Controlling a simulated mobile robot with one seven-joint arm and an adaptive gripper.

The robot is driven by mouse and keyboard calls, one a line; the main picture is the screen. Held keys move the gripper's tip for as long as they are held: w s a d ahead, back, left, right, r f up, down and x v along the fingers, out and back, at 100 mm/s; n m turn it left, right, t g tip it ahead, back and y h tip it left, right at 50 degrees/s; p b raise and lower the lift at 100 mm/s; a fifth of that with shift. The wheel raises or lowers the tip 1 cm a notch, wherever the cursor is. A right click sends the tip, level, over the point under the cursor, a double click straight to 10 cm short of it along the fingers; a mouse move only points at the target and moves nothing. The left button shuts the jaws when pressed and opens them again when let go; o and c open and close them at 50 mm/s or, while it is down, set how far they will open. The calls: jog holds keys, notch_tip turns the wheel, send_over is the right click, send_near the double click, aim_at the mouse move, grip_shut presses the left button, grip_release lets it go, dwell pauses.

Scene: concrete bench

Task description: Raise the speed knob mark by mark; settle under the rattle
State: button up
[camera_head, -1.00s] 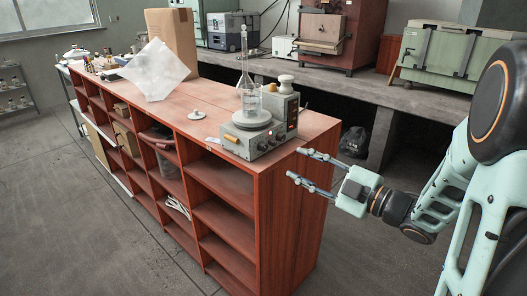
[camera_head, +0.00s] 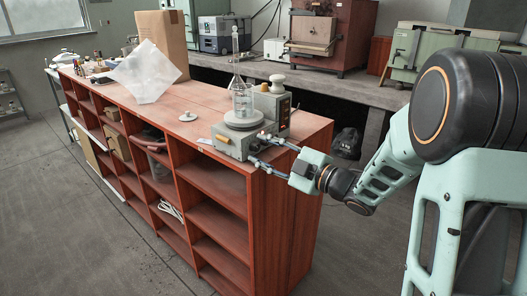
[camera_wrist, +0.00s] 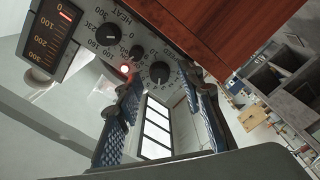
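A grey hotplate stirrer (camera_head: 240,138) stands on the near end of the red wooden shelf unit. The wrist view shows its panel tilted, with a black knob by the word HEAT (camera_wrist: 107,35), a lit red lamp (camera_wrist: 125,69), and a second black knob (camera_wrist: 160,73) ringed by numbers.
A clear glass vessel (camera_head: 241,97) stands on the stirrer's plate. An upright display (camera_wrist: 50,38) with a scale and red lights is beside the knobs.

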grip_shut()
jog(key=shift+m+p, duration=0.55)
jog(key=shift+m, duration=0.25)
grip_release()
jog(key=v, duration=1.2)
